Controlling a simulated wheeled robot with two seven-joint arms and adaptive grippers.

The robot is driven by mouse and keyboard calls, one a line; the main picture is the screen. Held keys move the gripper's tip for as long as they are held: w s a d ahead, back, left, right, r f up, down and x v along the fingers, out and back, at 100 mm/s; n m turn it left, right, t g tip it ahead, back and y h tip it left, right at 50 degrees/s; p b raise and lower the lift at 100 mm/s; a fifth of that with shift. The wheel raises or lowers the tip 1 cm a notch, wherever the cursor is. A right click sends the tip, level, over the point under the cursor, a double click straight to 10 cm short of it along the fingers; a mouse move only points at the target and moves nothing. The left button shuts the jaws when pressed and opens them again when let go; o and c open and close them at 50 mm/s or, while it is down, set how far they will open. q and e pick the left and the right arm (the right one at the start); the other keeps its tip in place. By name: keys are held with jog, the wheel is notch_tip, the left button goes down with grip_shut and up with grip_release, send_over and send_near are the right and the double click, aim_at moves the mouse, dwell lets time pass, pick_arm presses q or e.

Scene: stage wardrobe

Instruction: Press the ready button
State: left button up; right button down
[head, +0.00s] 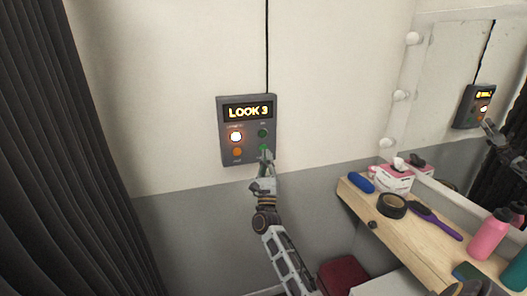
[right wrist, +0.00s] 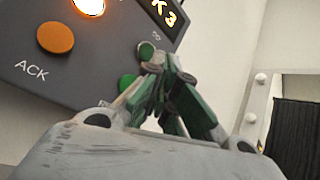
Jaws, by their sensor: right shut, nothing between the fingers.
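A dark grey cue box (head: 248,115) on the wall shows "LOOK 3" on its display. A glowing button (head: 236,136) is at upper left, an orange button (head: 237,152) below it, and a green button (head: 262,133) at upper right. In the right wrist view the orange button (right wrist: 55,38) is labelled ACK. I cannot read a ready label. A lower green button (right wrist: 128,82) is partly hidden by my right gripper (head: 266,156). Its closed, empty fingertips (right wrist: 161,58) are close to both green buttons; I cannot tell whether they touch.
A wooden dressing table (head: 400,232) at right holds a tissue box (head: 394,180), black tape roll (head: 392,206), purple brush (head: 436,221) and pink bottle (head: 488,236). A mirror (head: 465,62) stands behind it. A dark curtain (head: 60,150) hangs at left.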

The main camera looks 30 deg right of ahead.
aim_at(263, 148)
jog(key=shift+w+d+b, duration=0.2)
jog(key=shift+w+b, duration=0.3)
jog(key=shift+w, duration=0.3)
jog(key=shift+w+d+b, duration=0.15)
jog(key=shift+w+b, duration=0.35)
jog(key=shift+w, duration=0.25)
jog(key=shift+w, duration=0.1)
dwell(0.5)
jog(key=shift+w+d+b, duration=0.1)
jog(key=shift+w+b, duration=0.15)
jog(key=shift+b, duration=0.25)
jog(key=shift+w+d+b, duration=0.1)
jog(key=shift+w+b, duration=0.35)
jog(key=shift+b, duration=0.05)
dwell(1.1)
jog(key=shift+s, duration=0.1)
dwell(0.3)
jog(key=shift+s+a, duration=0.2)
jog(key=shift+s, duration=0.5)
jog(key=shift+s, duration=0.1)
